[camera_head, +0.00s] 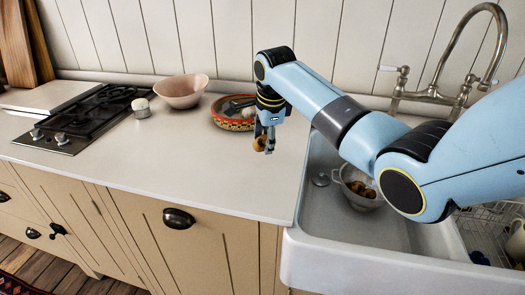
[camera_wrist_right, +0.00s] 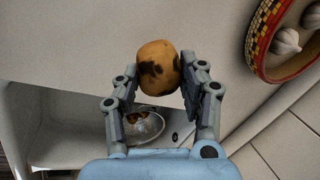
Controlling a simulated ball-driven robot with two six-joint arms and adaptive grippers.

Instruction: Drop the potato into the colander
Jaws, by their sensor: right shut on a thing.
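My right gripper (camera_head: 265,143) is shut on the potato (camera_head: 260,143) and holds it above the white counter, in front of a patterned bowl. The right wrist view shows the potato (camera_wrist_right: 158,66) as light brown with dark patches, between the two fingers (camera_wrist_right: 156,82). The colander (camera_head: 350,184) is a metal bowl in the white sink, to the right of the gripper, partly hidden by my right arm. Brown pieces lie in it. The colander (camera_wrist_right: 152,126) also shows in the right wrist view, beyond the fingers. My left gripper is not in view.
The patterned bowl (camera_head: 219,117) holds garlic, seen in the right wrist view (camera_wrist_right: 287,40). A pink bowl (camera_head: 181,91), a small white jar (camera_head: 141,107) and a black hob (camera_head: 85,120) stand to the left. The tap (camera_head: 443,75) rises behind the sink (camera_head: 301,245). The front counter is clear.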

